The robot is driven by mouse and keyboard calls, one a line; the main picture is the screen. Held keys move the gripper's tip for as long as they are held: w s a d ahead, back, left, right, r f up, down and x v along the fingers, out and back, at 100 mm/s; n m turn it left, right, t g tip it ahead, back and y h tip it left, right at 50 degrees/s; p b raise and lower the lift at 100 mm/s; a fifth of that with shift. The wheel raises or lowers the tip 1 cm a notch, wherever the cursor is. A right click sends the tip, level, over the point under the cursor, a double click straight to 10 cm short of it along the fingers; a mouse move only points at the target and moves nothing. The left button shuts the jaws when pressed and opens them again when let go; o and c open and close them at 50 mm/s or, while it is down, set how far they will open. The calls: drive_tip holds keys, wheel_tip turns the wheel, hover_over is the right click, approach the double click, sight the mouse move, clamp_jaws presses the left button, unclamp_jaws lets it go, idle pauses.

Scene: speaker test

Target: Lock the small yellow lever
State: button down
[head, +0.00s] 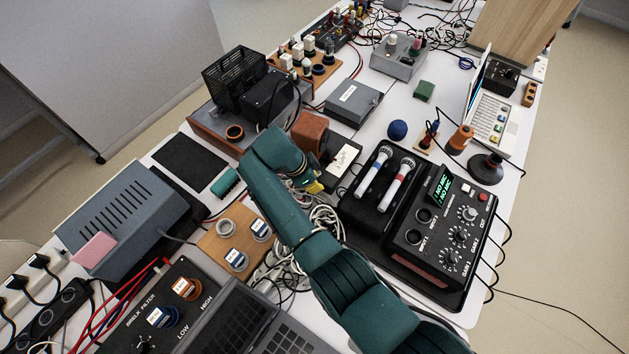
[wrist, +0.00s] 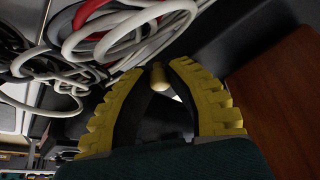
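A small yellow lever with a rounded end (wrist: 159,78) shows in the wrist view between the tips of my gripper (wrist: 161,70). The two yellow, ridged fingers are close together, one on each side of the lever; whether both press on it is not clear. In the head view my gripper (head: 315,186) points down beside a black box with a white display (head: 345,160), above a heap of cables. My green arm hides much of this spot, and I cannot make out the lever there.
Tangled white, grey and red cables (wrist: 120,30) lie close to my left finger. A reddish-brown box (head: 309,131) stands near my wrist. Two microphones (head: 373,171) lie in a black case to the right, beside a black amplifier (head: 438,240). The table is crowded.

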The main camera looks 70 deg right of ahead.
sight(329, 178)
drive_tip(key=shift+s+r+p, duration=0.1)
drive_tip(key=shift+p, duration=0.25)
drive_tip(key=n+p, duration=0.1)
drive_tip(key=s+n+p, duration=0.1)
drive_tip(key=p, duration=0.1)
drive_tip(key=shift+r+n+t+h, duration=0.15)
drive_tip(key=shift+n+t+h, duration=0.15)
drive_tip(key=n+p, duration=0.1)
drive_tip(key=p, duration=0.1)
drive_tip(key=s+n+t+p, duration=0.1)
drive_tip(key=n+p, duration=0.1)
drive_tip(key=shift+d+n+h, duration=0.3)
drive_tip(key=shift+d+h, duration=0.05)
drive_tip(key=shift+h, duration=0.05)
drive_tip(key=n+p, duration=0.1)
drive_tip(key=s+d+n+t+p, duration=0.1)
drive_tip(key=n, duration=0.1)
drive_tip(key=shift+t+p, duration=0.3)
drive_tip(key=shift+p, duration=0.05)
drive_tip(key=shift+s+d+f+n+t+p, duration=0.1)
drive_tip(key=shift+d+n+t+p, duration=0.15)
drive_tip(key=shift+n, duration=0.5)
drive_tip(key=shift+s+d+f+n+t+p, duration=0.15)
drive_tip(key=shift+n+t+p, duration=0.25)
drive_tip(key=shift+n, duration=0.4)
drive_tip(key=shift+w+d+f+n+t+p, duration=0.1)
drive_tip(key=shift+d+n+t+p, duration=0.15)
drive_tip(key=shift+n, duration=0.5)
